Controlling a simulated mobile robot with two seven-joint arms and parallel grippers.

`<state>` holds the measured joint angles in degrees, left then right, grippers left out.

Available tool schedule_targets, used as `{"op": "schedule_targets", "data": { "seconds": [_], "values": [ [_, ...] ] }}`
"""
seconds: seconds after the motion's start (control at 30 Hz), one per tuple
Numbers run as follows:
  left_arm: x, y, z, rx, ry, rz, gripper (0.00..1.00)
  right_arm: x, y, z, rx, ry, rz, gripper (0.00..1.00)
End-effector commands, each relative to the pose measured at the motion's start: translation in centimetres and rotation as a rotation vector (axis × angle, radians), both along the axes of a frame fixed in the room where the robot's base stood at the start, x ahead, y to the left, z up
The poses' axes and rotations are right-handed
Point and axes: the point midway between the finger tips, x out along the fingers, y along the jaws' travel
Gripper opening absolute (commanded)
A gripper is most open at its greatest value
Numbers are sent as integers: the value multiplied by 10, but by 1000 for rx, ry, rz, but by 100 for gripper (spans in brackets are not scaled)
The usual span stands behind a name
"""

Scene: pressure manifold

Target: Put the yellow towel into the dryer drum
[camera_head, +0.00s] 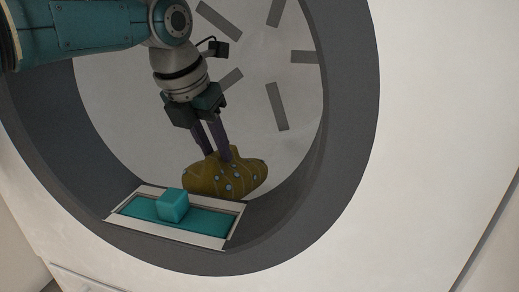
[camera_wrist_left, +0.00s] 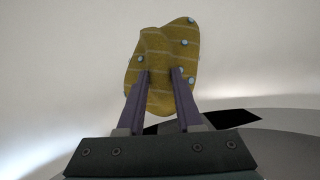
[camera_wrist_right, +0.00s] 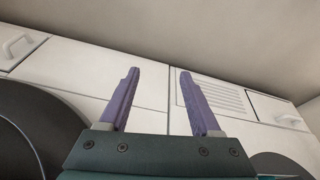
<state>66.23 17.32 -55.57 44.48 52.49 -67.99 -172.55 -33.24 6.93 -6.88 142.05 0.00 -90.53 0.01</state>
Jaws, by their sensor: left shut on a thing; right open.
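The yellow towel (camera_head: 243,180), a bunched mustard-coloured bundle with pale lines and blue dots, is in the head view inside the round opening of the dryer drum (camera_head: 250,60). My left gripper (camera_head: 224,158) is shut on its top, fingers pointing down. The left wrist view also shows the towel (camera_wrist_left: 165,60) between the purple fingertips (camera_wrist_left: 162,74). Whether the towel touches the drum's lower wall is hard to tell. My right gripper (camera_wrist_right: 157,78) is open and empty in the right wrist view, and out of the head view.
A teal tray with a pale frame (camera_head: 190,234) lies at the drum's lower lip and bears a teal cube (camera_head: 172,205). The dark grey rim (camera_head: 350,100) surrounds the opening. The right wrist view shows white panels with a vent (camera_wrist_right: 215,98) and handles.

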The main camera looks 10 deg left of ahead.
Motion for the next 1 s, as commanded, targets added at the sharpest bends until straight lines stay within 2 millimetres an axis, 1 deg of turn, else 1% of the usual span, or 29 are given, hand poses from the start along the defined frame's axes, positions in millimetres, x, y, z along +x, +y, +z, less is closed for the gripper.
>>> {"op": "schedule_targets", "data": {
  "seconds": [0.1, 0.5, 0.6, 0.63, 0.8, 0.9, 1.0],
  "values": [
    [1, 0, 1, -1, -3, 0, 0, 0, 0, 1, 0, 0, 0, 64],
    [1, 0, -11, 0, -4, 0, 0, 0, 0, -3, 0, -1, 0, 64],
    [1, 0, -11, -1, -4, 0, 0, 0, 0, -3, 0, -1, 0, 64],
    [0, 0, -12, 0, -2, 0, 36, 0, 0, -3, 0, -1, 0, 64],
    [0, 0, -12, 0, -2, 1, 55, 0, 0, -3, 0, -1, 0, 64],
    [0, 0, -12, 0, -2, 1, 64, 0, 0, -3, 0, -1, 0, 64],
    [0, 0, -12, 0, -1, 1, 64, 0, 0, -3, 0, -1, 0, 64]
  ]
}}
